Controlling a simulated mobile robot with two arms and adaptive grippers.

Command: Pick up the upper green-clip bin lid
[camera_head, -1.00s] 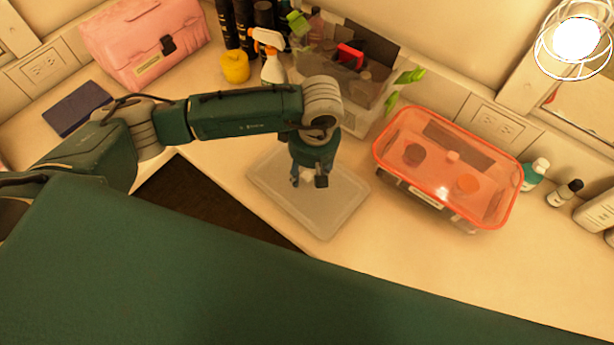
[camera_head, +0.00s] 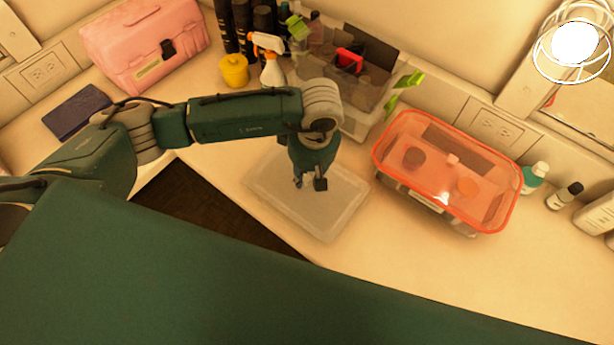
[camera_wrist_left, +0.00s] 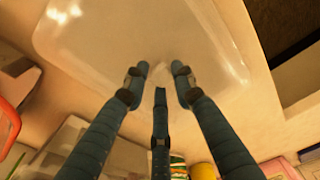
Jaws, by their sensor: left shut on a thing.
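The green-clip bin lid (camera_head: 335,218) is a pale, see-through rectangle over the counter, in the middle of the head view. In the left wrist view the lid (camera_wrist_left: 110,35) fills the upper part. My left gripper (camera_head: 309,184) is at the lid, pointing down, with its fingers shut on it. In the left wrist view the gripper fingers (camera_wrist_left: 162,76) meet the lid near its edge; the exact contact is hard to make out. I cannot tell if the lid is clear of the counter. The clear bin with green clips (camera_head: 357,125) stands behind. My right gripper is out of view.
An orange-lidded bin (camera_head: 395,160) stands close on the right. A pink case (camera_head: 125,50), a yellow pot (camera_head: 233,72), a spray bottle (camera_head: 271,70) and dark bottles line the back. Small bottles (camera_head: 535,176) stand at right. The front right counter (camera_head: 420,265) is clear.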

